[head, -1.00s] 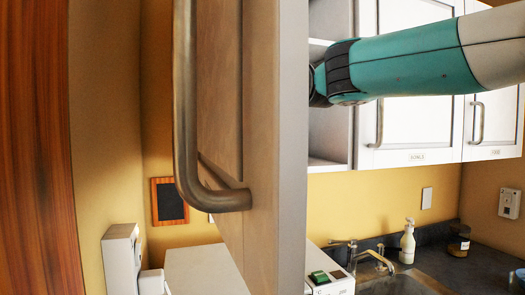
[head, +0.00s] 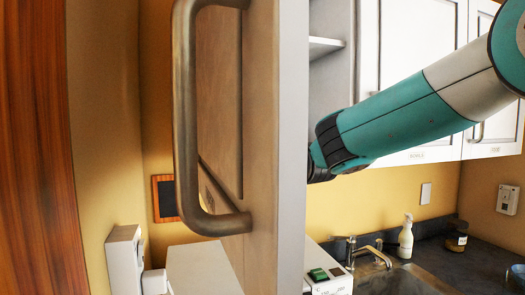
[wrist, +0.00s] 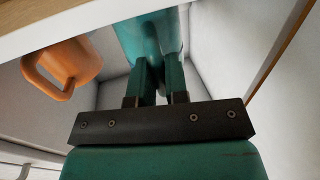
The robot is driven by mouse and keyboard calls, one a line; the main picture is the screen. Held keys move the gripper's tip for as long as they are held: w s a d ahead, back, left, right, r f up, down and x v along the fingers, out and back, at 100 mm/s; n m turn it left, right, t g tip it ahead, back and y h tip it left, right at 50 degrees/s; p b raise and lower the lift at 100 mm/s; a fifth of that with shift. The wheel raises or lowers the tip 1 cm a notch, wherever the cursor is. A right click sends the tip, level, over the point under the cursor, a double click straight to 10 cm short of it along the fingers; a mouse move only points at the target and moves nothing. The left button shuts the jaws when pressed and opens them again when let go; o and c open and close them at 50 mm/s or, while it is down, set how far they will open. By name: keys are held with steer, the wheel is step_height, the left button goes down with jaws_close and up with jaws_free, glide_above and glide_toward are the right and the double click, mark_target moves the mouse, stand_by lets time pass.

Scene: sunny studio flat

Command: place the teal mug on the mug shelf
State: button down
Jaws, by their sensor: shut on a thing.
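In the wrist view my gripper (wrist: 159,72) is shut on the teal mug (wrist: 146,36), between its two teal fingers. The upper part of the mug is cut off by the picture edge. An orange mug (wrist: 78,62) with its handle toward the left is to the left of the teal mug, apart from it. Pale cabinet walls surround them, and a white board edge (wrist: 62,18) crosses the upper left. In the head view the open cabinet door hides my gripper and the teal mug. A cabinet shelf (head: 326,46) shows beside the door; I cannot tell whether it is the mug shelf.
The open door (head: 292,150) with its large metal handle (head: 186,120) stands close in front. Closed white cabinet doors (head: 415,45) are to the right. Below are a tap (head: 372,252), a sink, a soap bottle (head: 406,240) and a dark jar (head: 457,236) on the counter.

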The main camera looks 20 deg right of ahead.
steer(key=c, duration=1.1)
jaws_free()
steer(key=shift+r, duration=0.15)
steer(key=s+d+b, duration=0.2)
steer(key=s+b, duration=0.3)
steer(key=s, duration=0.7)
steer(key=s+a+f+n+g+y, duration=0.1)
steer(key=s+a+f+g, duration=0.25)
steer(key=f, duration=0.45)
steer(key=s+a+f+n+g+y, duration=0.1)
steer(key=s+a+f+g, duration=0.1)
steer(key=s+f+g, duration=0.4)
steer(key=s+f+n+g, duration=0.1)
steer(key=s+f+g, duration=0.1)
steer(key=s, duration=0.3)
steer(key=s+f+n+g, duration=0.1)
steer(key=s+f+g, duration=0.2)
steer(key=s+f, duration=0.1)
steer(key=s+a+f+g+h, duration=0.1)
steer(key=s+f+g, duration=0.2)
steer(key=s+f, duration=0.2)
steer(key=shift+s+a+f+n, duration=0.1)
steer(key=shift+s+f+n, duration=0.05)
steer(key=shift+s+n, duration=0.25)
